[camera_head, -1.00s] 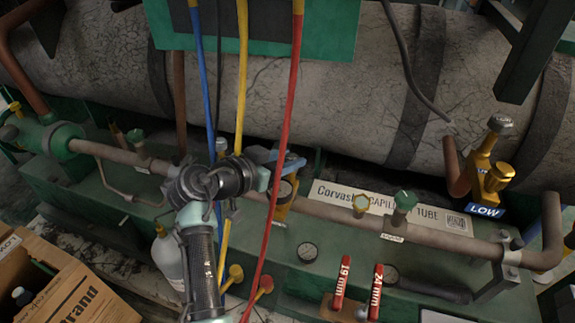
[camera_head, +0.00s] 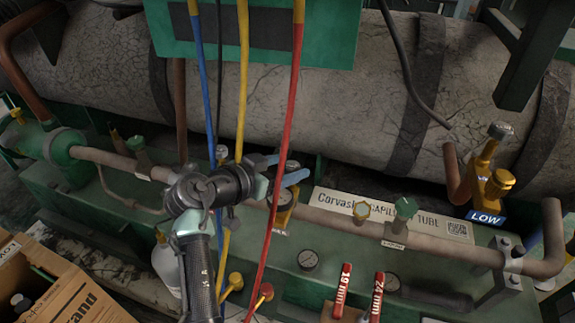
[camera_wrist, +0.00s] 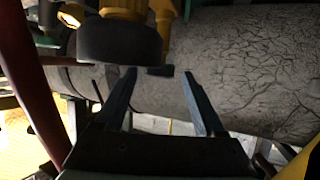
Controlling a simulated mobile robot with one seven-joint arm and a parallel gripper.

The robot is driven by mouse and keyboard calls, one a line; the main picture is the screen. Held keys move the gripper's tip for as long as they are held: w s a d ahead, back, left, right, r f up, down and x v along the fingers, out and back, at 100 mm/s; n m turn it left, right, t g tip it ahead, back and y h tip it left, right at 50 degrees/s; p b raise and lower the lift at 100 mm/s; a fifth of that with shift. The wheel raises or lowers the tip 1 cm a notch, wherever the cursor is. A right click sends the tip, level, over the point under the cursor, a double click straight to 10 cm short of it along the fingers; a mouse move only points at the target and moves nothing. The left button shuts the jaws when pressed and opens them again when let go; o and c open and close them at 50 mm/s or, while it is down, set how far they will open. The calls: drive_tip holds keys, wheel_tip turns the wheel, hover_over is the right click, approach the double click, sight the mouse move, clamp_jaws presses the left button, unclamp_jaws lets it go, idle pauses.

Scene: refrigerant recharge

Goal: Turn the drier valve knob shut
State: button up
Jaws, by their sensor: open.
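My gripper (camera_head: 286,170) is open, with its two bluish-grey fingers pointing right, close to a brass valve (camera_head: 284,211) on the brown pipe. The arm and hoses partly hide this valve. In the wrist view a dark round knob (camera_wrist: 118,42) on a yellow body is just above the left finger, and nothing is between the fingers (camera_wrist: 159,74). I take it for the drier valve knob, but no label shows. Whether a finger touches it, I cannot tell. Green knobs (camera_head: 405,208) and (camera_head: 137,140) also stand along the pipe.
Blue (camera_head: 204,75), yellow (camera_head: 243,80) and red (camera_head: 280,150) hoses hang around my gripper. A large cracked grey tank (camera_head: 330,100) lies behind.

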drive_tip(key=p+v, duration=0.3)
drive_tip(key=v, duration=0.9)
drive_tip(key=shift+s+a+p, duration=0.15)
drive_tip(key=shift+a+p, duration=0.05)
drive_tip(key=shift+p, duration=0.2)
